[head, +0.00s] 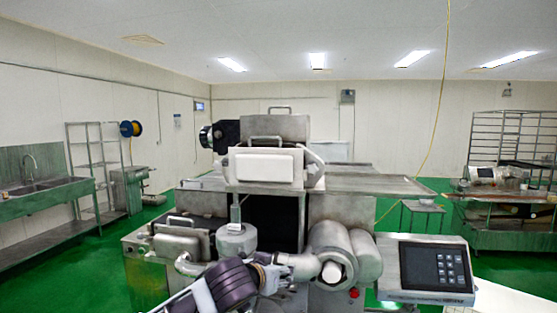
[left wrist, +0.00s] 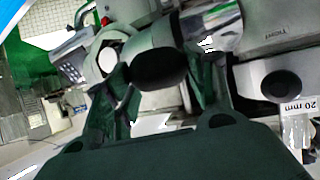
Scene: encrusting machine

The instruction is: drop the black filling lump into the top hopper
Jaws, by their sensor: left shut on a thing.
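My left gripper (head: 286,268) is low in front of the machine in the head view, its arm coming up from the bottom left. In the left wrist view its two dark fingers are closed on a rounded black lump (left wrist: 158,68), one finger on each side. I cannot clearly make out the lump in the head view. The steel box with a handle (head: 275,127) on top of the machine appears to be the top hopper; its opening does not show. The gripper is well below it. My right gripper is not in view.
Steel cylinders (head: 332,250) stand right beside the gripper. A control panel (head: 436,268) is at the right. A flat steel top (head: 375,179) extends right of the hopper. A sink (head: 45,186) and racks stand by the walls, away from the machine.

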